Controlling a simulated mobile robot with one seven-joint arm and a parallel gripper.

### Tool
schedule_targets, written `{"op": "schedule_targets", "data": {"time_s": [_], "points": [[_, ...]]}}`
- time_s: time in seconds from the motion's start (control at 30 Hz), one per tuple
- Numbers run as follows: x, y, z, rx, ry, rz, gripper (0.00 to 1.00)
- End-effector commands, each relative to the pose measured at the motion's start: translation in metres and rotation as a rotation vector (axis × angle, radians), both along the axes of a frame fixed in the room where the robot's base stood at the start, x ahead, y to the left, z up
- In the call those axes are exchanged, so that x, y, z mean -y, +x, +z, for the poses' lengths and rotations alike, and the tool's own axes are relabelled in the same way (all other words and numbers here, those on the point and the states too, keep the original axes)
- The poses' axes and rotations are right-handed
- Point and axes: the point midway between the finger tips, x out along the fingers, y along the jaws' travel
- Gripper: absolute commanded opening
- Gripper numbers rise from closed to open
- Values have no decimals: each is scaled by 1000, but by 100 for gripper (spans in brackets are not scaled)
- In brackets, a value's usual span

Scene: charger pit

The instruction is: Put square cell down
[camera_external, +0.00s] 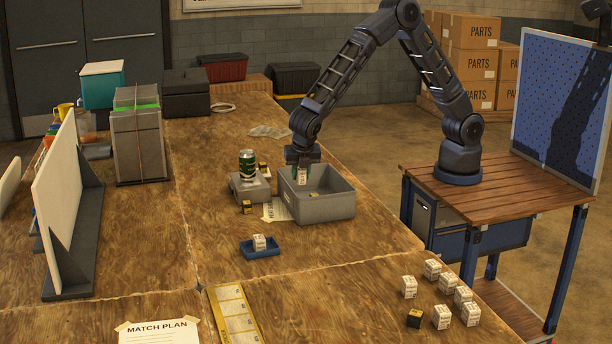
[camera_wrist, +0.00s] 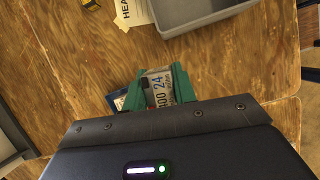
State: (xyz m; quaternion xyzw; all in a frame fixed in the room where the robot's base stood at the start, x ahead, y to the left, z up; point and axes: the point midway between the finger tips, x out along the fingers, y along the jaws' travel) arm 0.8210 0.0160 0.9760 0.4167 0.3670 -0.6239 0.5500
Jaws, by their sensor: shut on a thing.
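My gripper (camera_external: 303,165) is shut on a white square cell (camera_external: 303,177). In the camera_external view the cell overlaps the inside of the grey bin (camera_external: 322,209); its height there is hard to judge. In the camera_wrist view the green fingers (camera_wrist: 160,88) clasp the cell (camera_wrist: 158,88), whose printed face shows "24". There, the bin (camera_wrist: 205,12) is at the upper right, apart from the fingers, and part of the blue tray (camera_wrist: 118,100) shows beside the left finger. In the camera_external view another white cell (camera_external: 259,241) sits in the blue tray (camera_external: 262,254).
A green can (camera_external: 247,163) stands on a grey block (camera_external: 249,188) left of the bin. A black and yellow cell (camera_external: 247,207) lies before it. Several white cells (camera_external: 463,295) stand at the front right. Bare wood (camera_external: 335,265) lies between the tray and these cells.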

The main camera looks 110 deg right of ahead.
Motion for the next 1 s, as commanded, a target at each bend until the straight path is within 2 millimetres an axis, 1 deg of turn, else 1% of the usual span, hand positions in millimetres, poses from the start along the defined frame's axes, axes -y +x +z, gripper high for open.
{"op": "schedule_targets", "data": {"time_s": [0.03,0.23,0.37,0.4,0.47,0.5,0.57,0.6,0.67,0.7,0.77,0.8,0.87,0.9,0.97,1.0], "points": [[24,7,0,0,0,-42,1],[107,25,0,0,0,-193,1],[163,31,1,2,0,-288,1],[181,32,1,1,-1,-319,1],[207,32,1,0,-1,-364,1],[225,32,1,1,-1,-394,1],[251,31,1,1,0,-438,1],[269,30,1,1,0,-469,1],[295,27,1,1,-1,-512,1],[313,25,2,1,-1,-541,1],[339,20,1,1,-1,-584,1],[356,17,1,1,-1,-612,1],[381,11,1,1,-1,-656,1],[398,6,1,2,-1,-685,1],[424,-1,2,1,-1,-727,1],[441,-7,2,1,-1,-756,1]]}}
